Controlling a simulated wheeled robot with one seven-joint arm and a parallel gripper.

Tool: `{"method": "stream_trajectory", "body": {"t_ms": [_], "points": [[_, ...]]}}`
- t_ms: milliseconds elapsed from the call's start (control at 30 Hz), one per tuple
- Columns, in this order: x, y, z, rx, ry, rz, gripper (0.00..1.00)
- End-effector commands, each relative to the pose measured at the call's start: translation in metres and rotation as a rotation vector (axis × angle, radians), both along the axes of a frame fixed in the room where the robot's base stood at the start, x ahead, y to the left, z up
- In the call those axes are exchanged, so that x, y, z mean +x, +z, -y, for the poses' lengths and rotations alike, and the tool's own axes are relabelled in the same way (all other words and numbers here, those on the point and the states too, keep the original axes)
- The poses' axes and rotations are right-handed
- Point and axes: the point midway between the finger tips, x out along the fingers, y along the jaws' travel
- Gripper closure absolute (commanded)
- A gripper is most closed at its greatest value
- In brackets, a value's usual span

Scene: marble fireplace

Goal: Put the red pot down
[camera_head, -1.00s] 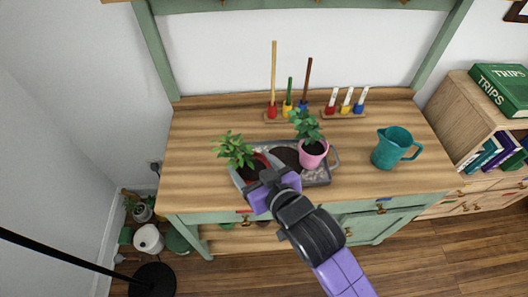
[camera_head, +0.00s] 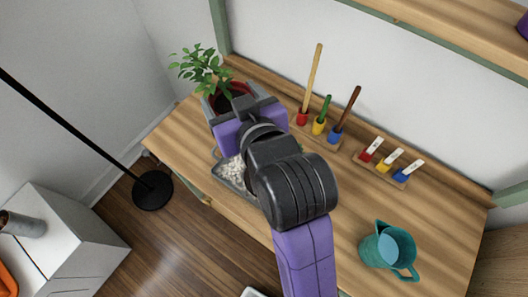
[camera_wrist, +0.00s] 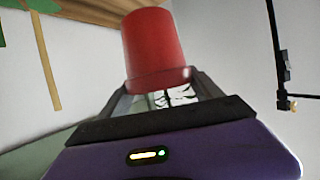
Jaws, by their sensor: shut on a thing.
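The red pot (camera_head: 233,97) holds dark soil and a leafy green plant (camera_head: 202,68). It shows at the upper left of the head view, near the table's far left corner.
A grey tray (camera_head: 232,175) with pale gravel lies partly hidden behind my arm. A teal jug (camera_head: 388,249) stands at right. The table's left corner looks clear.

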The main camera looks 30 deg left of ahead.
Motion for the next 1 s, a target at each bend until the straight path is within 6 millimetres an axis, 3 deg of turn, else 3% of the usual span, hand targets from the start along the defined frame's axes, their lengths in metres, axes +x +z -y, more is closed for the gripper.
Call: {"method": "stream_trajectory", "body": {"t_ms": [600, 1000], "points": [[0.000, -0.135, 0.000, 0.000, 0.002, -0.001, 0.99], [0.000, -0.177, 0.001, 0.001, 0.001, -0.001, 0.99]]}}
